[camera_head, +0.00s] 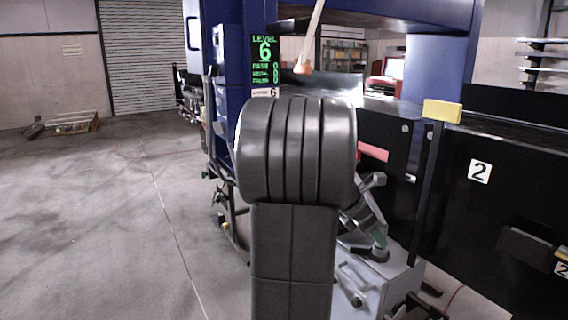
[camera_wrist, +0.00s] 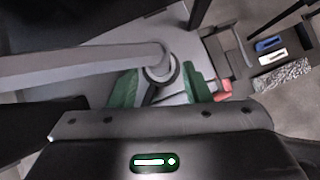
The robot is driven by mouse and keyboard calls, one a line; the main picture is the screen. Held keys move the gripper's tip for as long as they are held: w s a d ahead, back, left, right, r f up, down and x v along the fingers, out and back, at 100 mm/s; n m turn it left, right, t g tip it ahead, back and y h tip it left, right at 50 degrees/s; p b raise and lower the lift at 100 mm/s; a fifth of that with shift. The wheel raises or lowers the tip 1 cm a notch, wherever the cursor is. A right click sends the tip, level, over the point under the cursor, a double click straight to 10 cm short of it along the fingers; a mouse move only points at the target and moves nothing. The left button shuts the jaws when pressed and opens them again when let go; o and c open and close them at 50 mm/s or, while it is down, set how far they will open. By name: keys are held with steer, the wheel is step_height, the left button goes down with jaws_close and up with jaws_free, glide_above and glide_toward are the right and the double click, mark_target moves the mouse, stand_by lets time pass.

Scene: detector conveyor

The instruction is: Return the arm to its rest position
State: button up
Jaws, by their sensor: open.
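My arm (camera_head: 297,150), dark grey with a ribbed joint, stands upright in the middle of the head view and hides part of the machine behind it. My gripper (camera_wrist: 160,85) shows in the wrist view with a green finger on each side, spread apart. A grey bar with a round end (camera_wrist: 158,66) lies in view between the fingers; I cannot tell if it touches them.
A grey box-like unit (camera_head: 375,285) with handles stands right of my arm. The black conveyor side (camera_head: 500,215) with a "2" label fills the right. A yellow-topped post (camera_head: 442,111) rises there. A blue frame with a "LEVEL 6" screen (camera_head: 264,62) stands behind. Open floor (camera_head: 100,220) lies left.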

steer(key=shift+x, duration=1.1)
step_height(320, 180, up, 8)
steer(key=shift+p, duration=0.35)
steer(key=shift+a+f, duration=0.15)
